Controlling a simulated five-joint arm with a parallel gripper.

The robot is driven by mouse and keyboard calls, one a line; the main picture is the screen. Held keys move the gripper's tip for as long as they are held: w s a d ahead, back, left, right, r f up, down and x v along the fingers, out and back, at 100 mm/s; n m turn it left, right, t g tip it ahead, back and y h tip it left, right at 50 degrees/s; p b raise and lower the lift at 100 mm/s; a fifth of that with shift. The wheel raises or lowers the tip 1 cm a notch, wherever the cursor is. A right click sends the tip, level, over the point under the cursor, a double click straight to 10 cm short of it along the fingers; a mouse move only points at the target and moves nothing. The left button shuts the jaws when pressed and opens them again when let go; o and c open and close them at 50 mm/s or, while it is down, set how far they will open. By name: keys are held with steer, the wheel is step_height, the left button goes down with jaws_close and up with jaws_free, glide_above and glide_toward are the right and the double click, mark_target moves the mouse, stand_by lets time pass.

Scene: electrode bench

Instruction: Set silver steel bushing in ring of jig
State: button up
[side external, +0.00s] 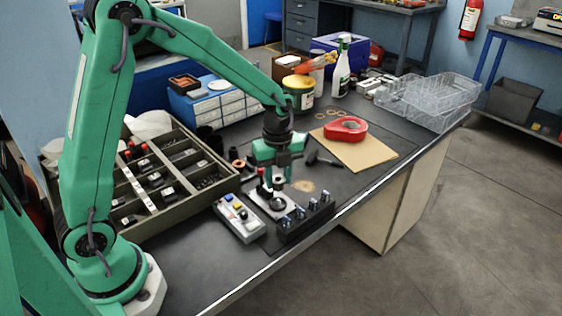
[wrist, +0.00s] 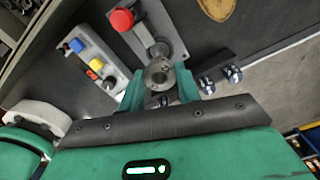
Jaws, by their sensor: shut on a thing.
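My gripper (side external: 278,164) points down above the jig. In the wrist view its green fingers (wrist: 160,86) are shut on the silver steel bushing (wrist: 159,72), a short round piece with a hole in its top. The jig is a grey plate (wrist: 166,22) with a red knob (wrist: 122,19) at one end. In the side view the jig's ring (side external: 277,204) is a dark round part on the plate, below my gripper. In the wrist view the bushing partly covers the ring (wrist: 160,48). The bushing appears apart from the ring, above it.
A black block (side external: 306,217) with several shiny pieces stands right beside the jig. A grey button box (side external: 239,218) stands on its left. A compartment tray (side external: 150,213) is farther left. The bench's front edge is close.

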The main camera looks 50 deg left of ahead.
mark_target(278, 200)
steer(key=shift+f, duration=1.55)
steer(key=shift+f, duration=1.4)
stand_by(0.5)
steer(key=o, duration=1.1)
steer(key=shift+r, duration=3.9)
